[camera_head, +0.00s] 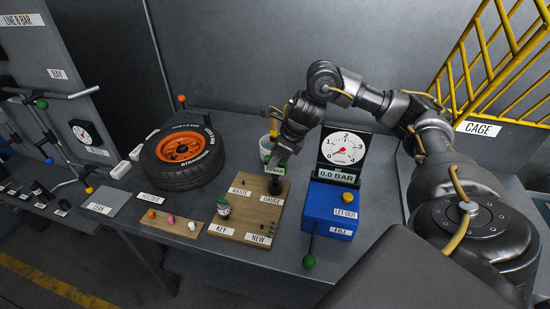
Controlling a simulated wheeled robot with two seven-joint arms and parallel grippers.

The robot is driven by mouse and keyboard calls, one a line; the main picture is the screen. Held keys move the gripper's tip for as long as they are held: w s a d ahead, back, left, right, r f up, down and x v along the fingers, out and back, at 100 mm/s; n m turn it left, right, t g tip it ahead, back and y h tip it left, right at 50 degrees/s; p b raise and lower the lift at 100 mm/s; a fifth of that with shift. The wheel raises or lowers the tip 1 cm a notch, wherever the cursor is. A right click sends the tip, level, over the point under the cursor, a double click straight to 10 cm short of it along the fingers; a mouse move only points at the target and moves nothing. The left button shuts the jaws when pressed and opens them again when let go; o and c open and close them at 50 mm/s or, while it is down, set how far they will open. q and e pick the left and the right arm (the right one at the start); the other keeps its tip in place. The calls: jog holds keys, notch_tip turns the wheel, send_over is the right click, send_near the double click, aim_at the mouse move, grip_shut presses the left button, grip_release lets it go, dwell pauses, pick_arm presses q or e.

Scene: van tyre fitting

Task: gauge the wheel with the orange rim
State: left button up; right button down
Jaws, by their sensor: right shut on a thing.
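The wheel with the orange rim (187,178) lies flat on the grey bench, left of centre, with its orange rim (181,147) facing up. My right gripper (277,166) reaches down over the wooden board (238,228), near the label GAUGE. It is shut on a small dark gauge (275,185) with a green readout, whose digits are too small to read surely. The gauge is upright at the board; whether it touches it I cannot tell. The gripper is to the right of the wheel and apart from it. My left gripper is not in view.
A blue inflator box (320,211) with a dial (343,149) reads 0.0 BAR and has a green-ended lever. A small board (170,223) holds coloured caps. A white cup (265,147) stands behind my gripper. A yellow cage (490,60) is at the right.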

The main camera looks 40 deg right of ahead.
aim_at(274, 173)
jog(key=shift+f+b, duration=1.65)
jog(key=shift+f, duration=0.45)
jog(key=shift+s+a+f, duration=0.15)
jog(key=shift+f, duration=0.1)
jog(key=shift+r, duration=0.35)
jog(key=shift+r+p, duration=0.35)
jog(key=shift+p, duration=0.1)
jog(key=shift+r+p, duration=0.5)
jog(key=shift+r, duration=0.25)
jog(key=shift+w+d+r+p, duration=0.2)
jog(key=shift+r+p, duration=0.4)
jog(key=shift+r, duration=0.1)
jog(key=shift+r+p, duration=2.5)
jog(key=shift+r, duration=0.1)
